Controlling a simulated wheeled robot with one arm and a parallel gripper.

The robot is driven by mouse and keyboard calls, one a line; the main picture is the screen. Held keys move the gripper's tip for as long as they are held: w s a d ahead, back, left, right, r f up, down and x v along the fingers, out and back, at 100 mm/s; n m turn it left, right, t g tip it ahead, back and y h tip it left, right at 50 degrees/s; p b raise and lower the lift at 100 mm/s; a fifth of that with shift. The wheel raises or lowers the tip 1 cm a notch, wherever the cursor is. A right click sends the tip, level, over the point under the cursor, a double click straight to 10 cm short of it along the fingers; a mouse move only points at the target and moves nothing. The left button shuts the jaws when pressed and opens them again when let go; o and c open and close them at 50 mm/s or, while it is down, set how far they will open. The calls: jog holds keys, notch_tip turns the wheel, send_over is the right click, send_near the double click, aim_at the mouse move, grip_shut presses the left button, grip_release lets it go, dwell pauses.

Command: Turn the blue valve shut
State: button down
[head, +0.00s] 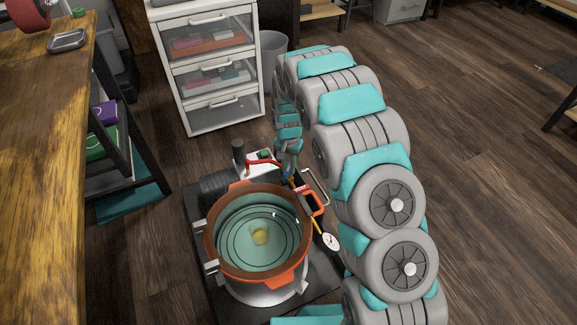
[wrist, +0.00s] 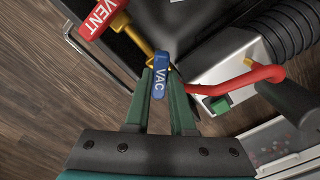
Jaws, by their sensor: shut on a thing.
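The blue valve handle (wrist: 160,78), marked VAC, lies between the green fingers of my gripper (wrist: 163,92) in the wrist view. My gripper is shut on it. The handle points down the picture toward the gripper, and its far end joins a brass fitting. In the head view the blue valve (head: 287,174) is a tiny spot below my gripper (head: 287,160), beside the chamber. The red handle (wrist: 97,16), marked VENT, sits up and left of the blue one in the wrist view.
The round chamber (head: 228,275) with an orange rim stands on a dark base. A white pump with a red hose (wrist: 255,80) and a green switch (wrist: 220,105) is close by. A gauge (head: 331,241) is at the chamber's right. A drawer cabinet (head: 183,78) stands behind; a wooden bench (head: 40,160) is left.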

aim_at(289, 168)
jog(key=m, duration=0.4)
jog(key=shift+w, duration=0.1)
jog(key=m, duration=0.4)
jog(key=shift+r+m, duration=0.1)
jog(key=shift+m, duration=0.2)
dwell(0.4)
jog(key=c, duration=0.8)
grip_release()
jog(key=shift+o, duration=0.2)
jog(key=shift+r, duration=3.8)
